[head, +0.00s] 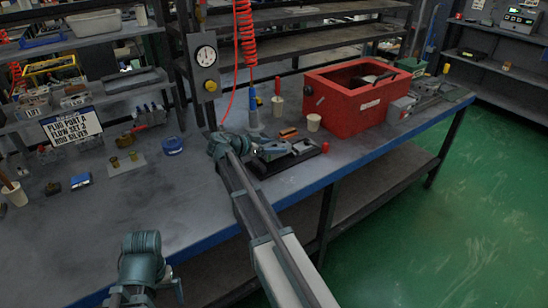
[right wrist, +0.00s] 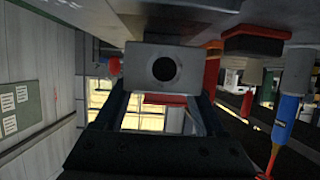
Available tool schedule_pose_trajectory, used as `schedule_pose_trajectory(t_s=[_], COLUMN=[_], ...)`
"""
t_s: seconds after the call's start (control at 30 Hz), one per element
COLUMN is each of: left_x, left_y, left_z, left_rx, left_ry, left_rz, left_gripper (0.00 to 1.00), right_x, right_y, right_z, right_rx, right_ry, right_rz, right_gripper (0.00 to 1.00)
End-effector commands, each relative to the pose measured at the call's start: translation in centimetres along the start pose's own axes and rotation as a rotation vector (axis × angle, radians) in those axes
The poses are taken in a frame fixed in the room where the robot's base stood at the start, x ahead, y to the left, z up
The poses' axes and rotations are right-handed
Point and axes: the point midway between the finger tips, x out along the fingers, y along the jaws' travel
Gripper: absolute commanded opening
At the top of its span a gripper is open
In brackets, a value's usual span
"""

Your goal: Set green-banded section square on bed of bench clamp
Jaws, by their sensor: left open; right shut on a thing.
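My right gripper (right wrist: 163,92) is shut on a grey block (right wrist: 188,74) with a dark round hole in its face, seen in the right wrist view. I see no green band on the side facing that camera. In the head view my right gripper (head: 257,151) is by the clamp-like fixture (head: 291,158), a dark base with grey metal parts on the bench. The arm hides part of this spot, and I cannot tell whether the block touches the bed. My left gripper (head: 147,294) is open at the bottom left, before the bench's front edge, its fingers barely visible.
A blue-handled tool (head: 253,108) stands behind the gripper. A dial panel (head: 205,62) and red coiled hose are behind. The bench (head: 110,225) is clear at front left.

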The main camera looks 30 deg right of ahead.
Motion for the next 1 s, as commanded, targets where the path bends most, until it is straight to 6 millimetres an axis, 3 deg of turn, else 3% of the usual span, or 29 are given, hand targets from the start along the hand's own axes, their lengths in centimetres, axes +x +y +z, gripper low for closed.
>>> schedule_pose_trajectory(t_s=[0.3,0.6,0.63,0.8,1.0], left_x=[3.6,3.5,3.5,3.5,3.5], left_y=[0.3,0.3,0.3,0.3,0.3], left_z=[-0.2,-0.2,-0.2,-0.2,-0.2], left_rx=[0.000,0.000,0.000,0.000,0.000], left_ry=[0.000,0.000,0.000,0.000,0.000], left_rz=[0.000,0.000,0.000,0.000,0.000], left_gripper=[1.00,1.00,1.00,1.00,1.00], right_x=[1.4,1.4,1.4,1.4,1.3], right_y=[0.0,0.0,0.0,0.0,0.0], right_z=[3.4,3.2,3.3,3.3,3.2], right_rx=[0.000,0.000,0.001,0.000,0.000], right_ry=[0.002,0.001,-0.001,0.000,0.000], right_rz=[-0.001,-0.001,-0.001,-0.001,-0.001], right_gripper=[0.00,0.00,0.74,1.00,1.00])
